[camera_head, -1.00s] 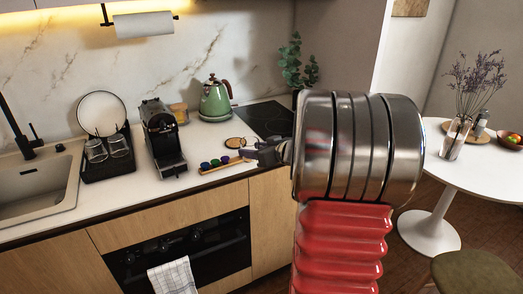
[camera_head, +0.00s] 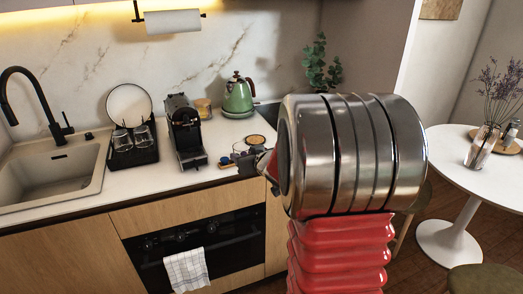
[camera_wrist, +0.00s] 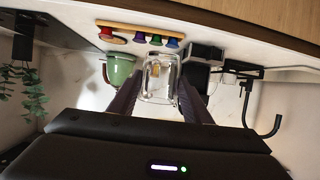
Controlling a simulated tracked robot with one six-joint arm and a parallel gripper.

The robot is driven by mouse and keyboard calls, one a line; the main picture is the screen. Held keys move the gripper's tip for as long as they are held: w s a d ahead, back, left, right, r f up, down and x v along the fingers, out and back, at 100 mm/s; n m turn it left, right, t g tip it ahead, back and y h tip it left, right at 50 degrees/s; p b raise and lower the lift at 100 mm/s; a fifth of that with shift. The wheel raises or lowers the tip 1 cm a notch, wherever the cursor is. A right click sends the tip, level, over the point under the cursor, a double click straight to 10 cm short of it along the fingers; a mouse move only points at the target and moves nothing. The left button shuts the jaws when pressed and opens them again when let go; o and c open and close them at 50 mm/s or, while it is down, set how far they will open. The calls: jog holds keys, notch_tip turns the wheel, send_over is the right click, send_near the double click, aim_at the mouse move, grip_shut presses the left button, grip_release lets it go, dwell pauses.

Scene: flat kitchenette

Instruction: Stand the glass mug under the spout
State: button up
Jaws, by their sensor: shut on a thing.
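My gripper (camera_head: 254,160) is shut on a clear glass mug (camera_wrist: 159,80), which sits between the two dark fingers in the wrist view. In the head view the mug (camera_head: 240,149) is small and partly hidden by my gripper. The dark coffee machine with the spout (camera_head: 186,130) stands on the counter to the left of my gripper, with a gap between it and the mug. In the upside-down wrist view the machine (camera_wrist: 204,60) is just right of the mug. The spout itself is too small to make out.
Coloured capsules on a wooden holder (camera_wrist: 141,37) lie near the counter's front edge. A green kettle (camera_head: 239,97) stands behind. A black rack with glasses (camera_head: 133,155) is left of the machine, beside the sink (camera_head: 50,178). A wooden coaster (camera_head: 255,140) lies near my gripper.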

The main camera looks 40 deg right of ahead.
jog(key=w+a+f+n+y, duration=0.1)
jog(key=a+f, duration=0.2)
jog(key=a, duration=1.1)
jog(key=w+a+f+n+y, duration=0.1)
jog(key=a+f, duration=0.3)
jog(key=a, duration=1.1)
jog(key=shift+a+f+y, duration=0.15)
jog(key=shift+a+y, duration=0.1)
jog(key=shift+y, duration=0.05)
